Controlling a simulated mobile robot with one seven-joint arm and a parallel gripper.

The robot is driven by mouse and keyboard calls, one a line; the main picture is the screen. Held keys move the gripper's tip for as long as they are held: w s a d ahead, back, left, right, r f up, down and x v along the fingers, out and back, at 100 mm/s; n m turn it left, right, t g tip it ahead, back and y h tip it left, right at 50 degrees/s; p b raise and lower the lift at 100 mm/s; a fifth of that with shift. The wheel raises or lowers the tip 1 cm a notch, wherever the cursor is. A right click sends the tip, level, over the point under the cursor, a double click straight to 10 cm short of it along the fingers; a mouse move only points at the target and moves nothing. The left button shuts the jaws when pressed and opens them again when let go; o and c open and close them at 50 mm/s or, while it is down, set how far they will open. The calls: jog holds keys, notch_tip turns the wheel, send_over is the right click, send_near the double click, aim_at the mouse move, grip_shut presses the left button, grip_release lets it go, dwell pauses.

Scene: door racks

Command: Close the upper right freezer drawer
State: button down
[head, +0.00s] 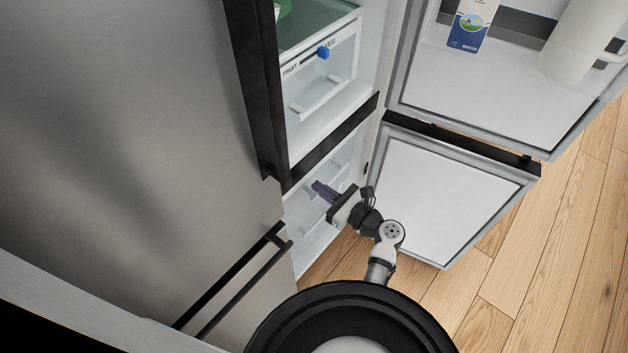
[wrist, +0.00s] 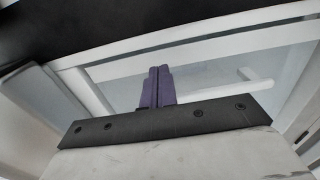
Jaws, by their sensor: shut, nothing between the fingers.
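The upper right freezer drawer (head: 337,165) is a pale, translucent drawer front inside the lower right compartment, just under the black divider. In the wrist view its front (wrist: 205,70) fills the middle, with a light rim and a white bar handle (wrist: 245,78). My gripper (head: 318,187) has purple fingers, which are shut with nothing between them. In the wrist view the fingers (wrist: 157,72) point at the drawer front and overlap it. I cannot tell whether they touch it. How far the drawer stands out is hard to tell.
The freezer door (head: 440,190) stands open to the right of my arm. The fridge door (head: 490,80) above it is open too, holding a carton (head: 470,25) and a pitcher (head: 580,40). A closed left door (head: 130,130) has a black handle (head: 235,280). Wooden floor (head: 560,240) is clear at right.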

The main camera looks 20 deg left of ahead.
jog(key=shift+x, duration=1.35)
jog(key=shift+w+a, duration=0.1)
jog(key=p+x, duration=0.1)
jog(key=x, duration=0.3)
jog(key=shift+a+r, duration=0.15)
jog(key=shift+a, duration=0.1)
